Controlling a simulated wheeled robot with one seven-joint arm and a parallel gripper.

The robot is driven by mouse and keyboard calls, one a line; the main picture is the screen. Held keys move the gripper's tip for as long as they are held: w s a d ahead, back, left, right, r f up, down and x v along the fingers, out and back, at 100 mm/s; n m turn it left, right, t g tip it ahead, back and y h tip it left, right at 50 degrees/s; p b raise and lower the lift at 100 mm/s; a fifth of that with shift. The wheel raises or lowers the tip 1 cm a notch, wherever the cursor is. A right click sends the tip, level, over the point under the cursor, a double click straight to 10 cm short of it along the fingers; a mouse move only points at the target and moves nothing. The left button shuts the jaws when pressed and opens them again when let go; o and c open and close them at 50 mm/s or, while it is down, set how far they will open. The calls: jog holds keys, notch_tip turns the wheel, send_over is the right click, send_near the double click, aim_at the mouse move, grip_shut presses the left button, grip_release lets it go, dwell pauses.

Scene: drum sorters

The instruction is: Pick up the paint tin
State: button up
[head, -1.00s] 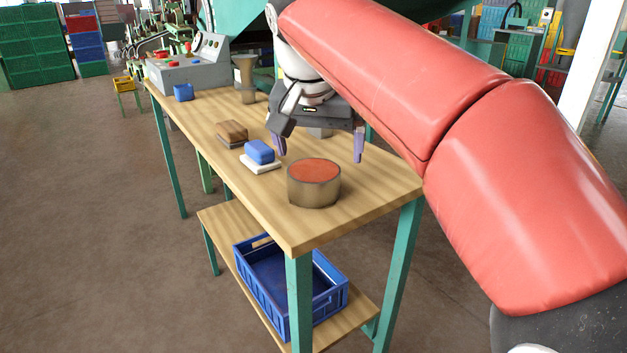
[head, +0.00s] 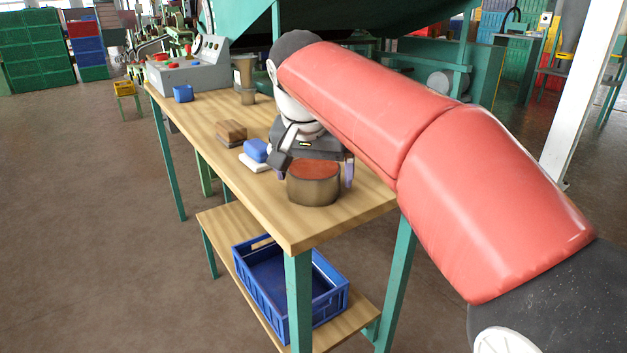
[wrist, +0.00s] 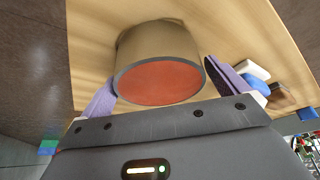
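The paint tin (head: 314,190) is a short brown-grey cylinder with a red-orange top, upright near the front end of the wooden bench (head: 215,119). In the head view my gripper (head: 315,178) is low over it, with a purple finger at each side. In the wrist view the tin (wrist: 158,62) stands between the two spread fingers of my gripper (wrist: 160,85). A small gap shows by the right finger; contact at the left finger is hard to tell.
A blue block (head: 256,150) on a white slab (head: 254,163) lies close to the left finger in the head view. A brown block (head: 231,130) is farther back. A blue crate (head: 335,300) stands on the lower shelf. The bench's front corner is clear.

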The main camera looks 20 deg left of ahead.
jog(key=c, duration=1.4)
jog(key=shift+r, duration=0.15)
jog(key=shift+c, duration=0.3)
jog(key=shift+r, duration=0.1)
